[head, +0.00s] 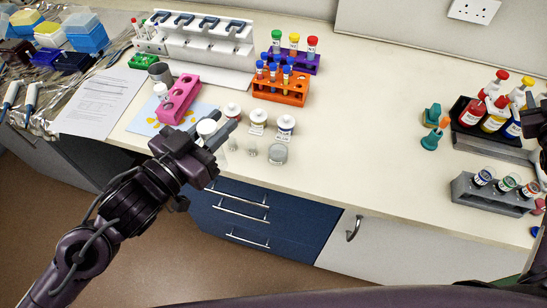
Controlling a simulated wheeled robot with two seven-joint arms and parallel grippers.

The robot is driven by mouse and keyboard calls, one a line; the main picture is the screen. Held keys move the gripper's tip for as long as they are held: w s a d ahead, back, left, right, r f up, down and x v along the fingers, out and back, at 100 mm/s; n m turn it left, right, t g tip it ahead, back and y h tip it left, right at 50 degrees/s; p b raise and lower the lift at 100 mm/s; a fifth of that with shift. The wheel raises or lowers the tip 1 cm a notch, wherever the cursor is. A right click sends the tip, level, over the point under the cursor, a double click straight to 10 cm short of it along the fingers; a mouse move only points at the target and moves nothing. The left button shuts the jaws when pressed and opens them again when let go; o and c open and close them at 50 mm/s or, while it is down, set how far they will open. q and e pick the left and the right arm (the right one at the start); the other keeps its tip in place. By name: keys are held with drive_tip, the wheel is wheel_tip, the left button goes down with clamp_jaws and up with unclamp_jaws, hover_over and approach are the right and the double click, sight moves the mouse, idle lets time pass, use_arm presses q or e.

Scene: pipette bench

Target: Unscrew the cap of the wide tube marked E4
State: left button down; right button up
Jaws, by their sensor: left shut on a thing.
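My left gripper (222,132) is over the front edge of the bench, shut on a white round-topped thing (207,127). The top looks like a wide tube's cap; the fingers hide what is below it, so I cannot tell whether a tube body is attached. The mark E4 is not legible on anything. A dark part of my right arm shows at the right edge; its fingertips cannot be made out.
Several small jars, one a white-lidded jar (286,124), stand right of the left gripper. An orange rack (281,90) and a purple rack (291,61) hold tubes behind. A grey rack (492,193) stands far right.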

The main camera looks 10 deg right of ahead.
drive_tip(key=w+a+f+n+y, duration=0.1)
drive_tip(key=w+a+n+y, duration=0.3)
drive_tip(key=a, duration=0.7)
drive_tip(key=w+a+n+y, duration=0.15)
drive_tip(key=a+y, duration=0.45)
drive_tip(key=a, duration=0.6)
drive_tip(key=w+a+f+n+y, duration=0.1)
drive_tip(key=w+a+n+y, duration=0.3)
drive_tip(key=a, duration=0.7)
drive_tip(key=n+g+y, duration=0.3)
drive_tip(key=g+y, duration=0.7)
drive_tip(key=y, duration=0.1)
approach(220, 149)
drive_tip(key=f, duration=0.2)
use_arm(q)
drive_tip(key=shift+s, duration=0.15)
use_arm(e)
drive_tip(key=r+t, duration=0.1)
drive_tip(key=shift+m+t, duration=0.3)
drive_tip(key=shift+m, duration=0.25)
drive_tip(key=x, duration=1.2)
drive_tip(key=shift+s+a+r, duration=0.2)
drive_tip(key=shift+s, duration=0.15)
